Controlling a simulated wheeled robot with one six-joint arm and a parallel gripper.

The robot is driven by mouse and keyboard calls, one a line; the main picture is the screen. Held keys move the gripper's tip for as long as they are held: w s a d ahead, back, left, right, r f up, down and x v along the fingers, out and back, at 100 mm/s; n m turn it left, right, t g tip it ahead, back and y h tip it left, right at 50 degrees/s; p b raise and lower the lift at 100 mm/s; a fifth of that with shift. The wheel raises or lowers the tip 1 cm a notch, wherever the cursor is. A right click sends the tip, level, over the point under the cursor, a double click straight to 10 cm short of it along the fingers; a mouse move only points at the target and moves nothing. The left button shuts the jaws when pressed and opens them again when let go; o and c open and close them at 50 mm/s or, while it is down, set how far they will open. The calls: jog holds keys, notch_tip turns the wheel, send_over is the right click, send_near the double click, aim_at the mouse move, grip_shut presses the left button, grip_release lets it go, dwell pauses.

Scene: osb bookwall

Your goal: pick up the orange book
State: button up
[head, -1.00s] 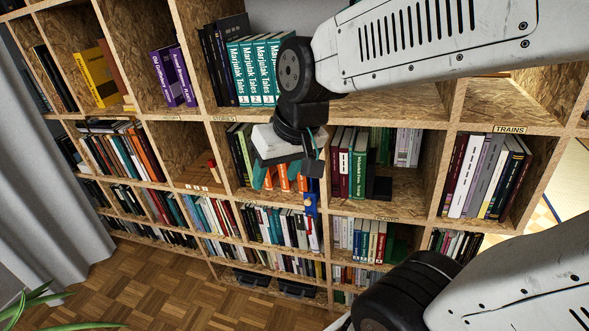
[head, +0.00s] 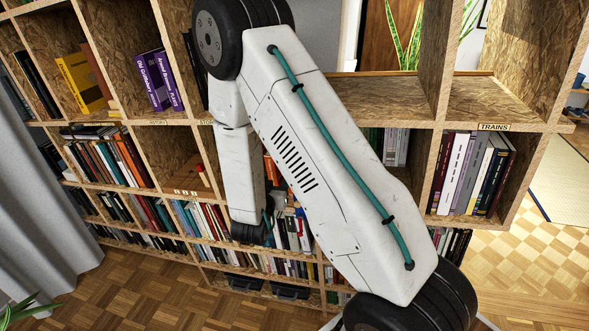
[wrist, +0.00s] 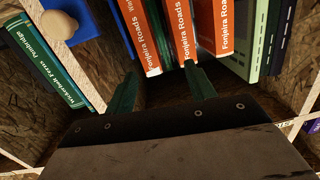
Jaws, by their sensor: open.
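Three orange books stand side by side in the wrist view, their white-lettered spines facing me: a left one (wrist: 146,35), a middle one (wrist: 179,30) and a right one (wrist: 222,28). In the head view only an orange sliver (head: 271,170) shows beside my arm; the rest is hidden. My gripper (wrist: 160,72) is open and empty. Its two green fingers point at the lower ends of the left and middle spines. The left finger is near the left book and the right finger near the middle one. Whether they touch the books I cannot tell.
A teal book (wrist: 48,68) and a blue object with a wooden knob (wrist: 59,24) are left of the orange books. Shelf panels surround the compartment. Dark bare shelf shows between my fingers.

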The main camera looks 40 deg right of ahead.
jog(key=w+d+f+h, duration=0.1)
jog(key=w+d, duration=0.2)
jog(key=d, duration=0.4)
jog(key=shift+f+h, duration=0.3)
jog(key=shift+f, duration=0.1)
jog(key=shift+c, duration=0.3)
grip_shut()
jog(key=shift+r, duration=0.1)
